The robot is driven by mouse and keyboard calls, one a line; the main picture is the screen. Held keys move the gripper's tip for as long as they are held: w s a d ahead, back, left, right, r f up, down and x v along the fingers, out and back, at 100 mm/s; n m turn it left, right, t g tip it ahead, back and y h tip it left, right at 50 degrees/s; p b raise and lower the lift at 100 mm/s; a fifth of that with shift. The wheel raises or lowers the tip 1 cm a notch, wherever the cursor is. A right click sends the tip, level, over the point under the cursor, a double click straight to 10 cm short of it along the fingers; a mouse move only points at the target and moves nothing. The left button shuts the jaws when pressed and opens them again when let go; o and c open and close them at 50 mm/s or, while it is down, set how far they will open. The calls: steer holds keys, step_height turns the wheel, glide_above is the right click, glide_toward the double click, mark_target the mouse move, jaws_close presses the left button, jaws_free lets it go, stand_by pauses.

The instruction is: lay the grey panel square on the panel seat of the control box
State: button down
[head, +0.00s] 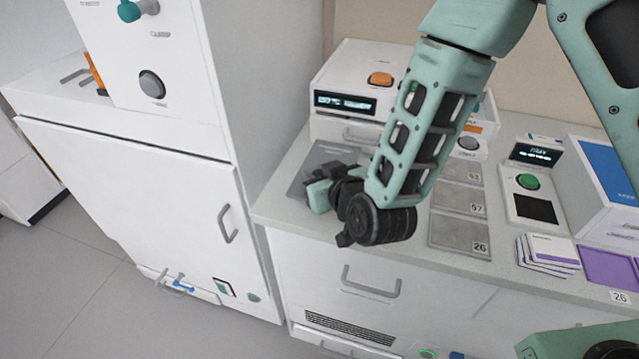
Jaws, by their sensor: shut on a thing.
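My gripper (320,193) is low over the left end of the white counter, at its front edge, with teal fingers pointing left. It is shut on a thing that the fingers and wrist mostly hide. A dark grey flat piece with faint print (312,165) shows just behind and left of the fingers; I cannot tell whether it is the grey panel in my grip or a surface beneath. A white box with a lit display and orange button (345,85) stands behind my gripper, likely the control box. My forearm covers part of its right side, and no panel seat is clearly visible.
Grey numbered plates (459,233) lie right of my wrist. Further right are a unit with a green button (528,182), a stack of cards (547,255) and a purple tray (608,268). A tall white cabinet (262,80) rises left of the counter.

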steer(key=shift+s+f+p, duration=0.1)
steer(key=shift+f+p, duration=0.2)
steer(key=shift+f, duration=1.25)
steer(key=shift+f, duration=0.1)
steer(key=shift+f, duration=0.15)
steer(key=c, duration=1.1)
jaws_free()
steer(key=shift+d, duration=0.1)
